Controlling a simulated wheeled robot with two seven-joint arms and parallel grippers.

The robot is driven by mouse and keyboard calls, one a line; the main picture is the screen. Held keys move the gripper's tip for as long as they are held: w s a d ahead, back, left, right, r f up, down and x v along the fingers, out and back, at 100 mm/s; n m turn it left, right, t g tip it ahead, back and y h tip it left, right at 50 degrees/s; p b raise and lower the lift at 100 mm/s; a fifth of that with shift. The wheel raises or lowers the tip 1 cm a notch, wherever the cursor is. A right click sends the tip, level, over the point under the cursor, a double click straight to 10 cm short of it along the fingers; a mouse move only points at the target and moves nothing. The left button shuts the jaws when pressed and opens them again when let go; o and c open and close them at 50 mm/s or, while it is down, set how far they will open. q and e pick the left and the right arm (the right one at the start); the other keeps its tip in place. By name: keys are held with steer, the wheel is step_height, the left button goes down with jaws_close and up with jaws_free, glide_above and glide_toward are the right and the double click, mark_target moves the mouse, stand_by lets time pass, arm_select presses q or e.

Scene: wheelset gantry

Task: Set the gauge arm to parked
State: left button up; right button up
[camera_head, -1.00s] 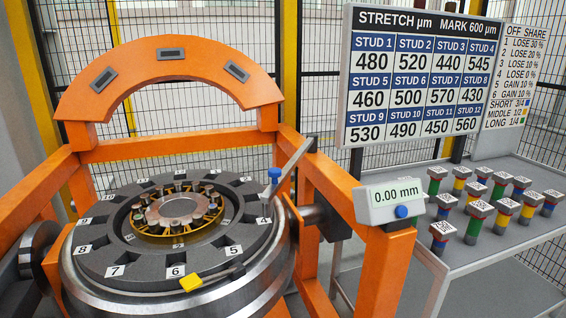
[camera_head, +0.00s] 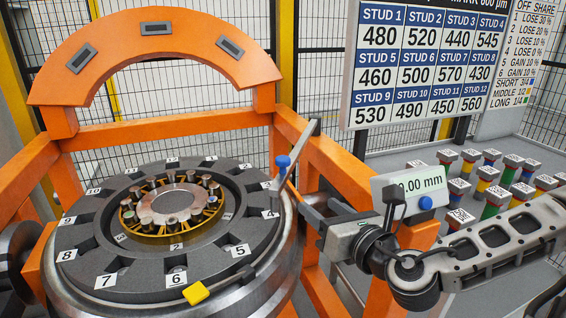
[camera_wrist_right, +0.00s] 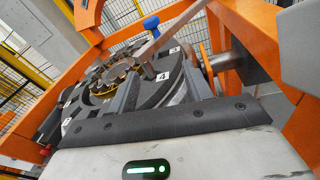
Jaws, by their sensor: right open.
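The gauge arm (camera_head: 303,150), a flat grey bar with a blue knob (camera_head: 283,161), stands tilted at the right rim of the numbered ring, beside label 4. In the right wrist view the bar (camera_wrist_right: 178,32) and its blue knob (camera_wrist_right: 151,23) show ahead, past the fingers. My right gripper (camera_head: 308,206) comes in from the right, below and to the right of the knob. In the wrist view its two fingers (camera_wrist_right: 163,88) are apart, with nothing held between them. My left gripper is not in view.
The orange gantry frame (camera_head: 165,122) surrounds the wheelset. A gauge display (camera_head: 418,187) reading 0.00 mm is partly covered by my right arm. A yellow-tipped lever (camera_head: 195,293) lies near label 6. Several coloured studs stand on the table at right, below the board (camera_head: 430,70).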

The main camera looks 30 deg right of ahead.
step_height(320, 180, up, 3)
steer(key=n+t, duration=0.1)
steer(key=n, duration=0.1)
steer(key=b, duration=0.2)
glide_toward(283, 158)
steer(key=w, duration=0.3)
steer(key=w+p, duration=0.1)
steer(key=w, duration=0.1)
steer(key=w+d+p, duration=0.1)
steer(key=w, duration=0.2)
steer(key=shift+w+r, duration=0.1)
steer(key=shift+w, duration=0.8)
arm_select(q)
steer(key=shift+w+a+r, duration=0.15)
arm_select(e)
steer(key=shift+w, duration=0.1)
